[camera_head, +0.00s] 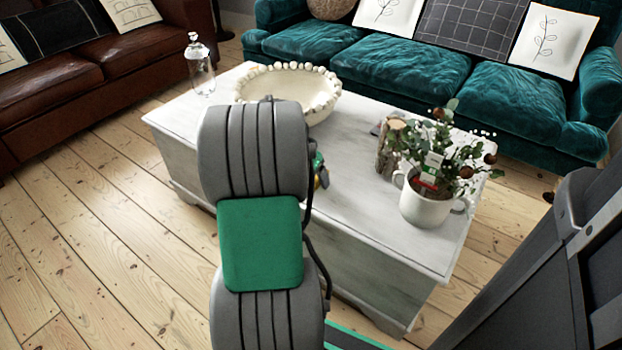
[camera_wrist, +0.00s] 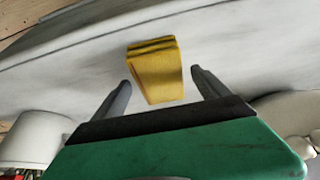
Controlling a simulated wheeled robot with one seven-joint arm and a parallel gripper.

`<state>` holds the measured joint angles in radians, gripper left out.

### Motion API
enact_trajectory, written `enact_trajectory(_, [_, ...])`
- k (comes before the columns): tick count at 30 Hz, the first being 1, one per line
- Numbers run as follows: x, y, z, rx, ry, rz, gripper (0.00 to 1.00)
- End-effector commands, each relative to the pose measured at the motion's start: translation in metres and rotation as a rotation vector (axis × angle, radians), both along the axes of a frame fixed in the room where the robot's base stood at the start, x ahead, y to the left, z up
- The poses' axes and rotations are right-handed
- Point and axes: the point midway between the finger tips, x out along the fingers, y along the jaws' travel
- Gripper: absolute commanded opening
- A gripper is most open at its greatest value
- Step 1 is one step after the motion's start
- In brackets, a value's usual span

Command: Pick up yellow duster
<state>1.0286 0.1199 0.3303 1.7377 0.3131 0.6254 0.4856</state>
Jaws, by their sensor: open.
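The yellow duster (camera_wrist: 158,77) is a folded yellow cloth lying on the white table top (camera_wrist: 78,70) in the wrist view. My gripper (camera_wrist: 160,82) is open, with one dark finger on each side of the duster's near part. The fingers look apart from the cloth, and nothing is held. How high they are above the table I cannot tell.
The table holds a large beaded bowl (camera_head: 312,108), a glass jar (camera_head: 200,68), a wooden log piece (camera_head: 390,150) and a white pot with a plant (camera_head: 428,205). A brown sofa (camera_head: 120,60) and a teal sofa (camera_head: 400,70) stand behind. Floorboards at left are clear.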

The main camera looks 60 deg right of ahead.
Motion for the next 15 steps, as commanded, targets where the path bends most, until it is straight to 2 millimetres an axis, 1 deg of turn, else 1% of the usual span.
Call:
enact_trajectory(5, [0.0001,0.0000,0.0000,0.000,0.000,0.000,0.85])
enact_trajectory(6, [0.0001,0.0000,0.0000,0.000,0.000,0.000,0.84])
enact_trajectory(15, [0.0000,0.0001,0.0000,0.000,0.000,0.000,0.59])
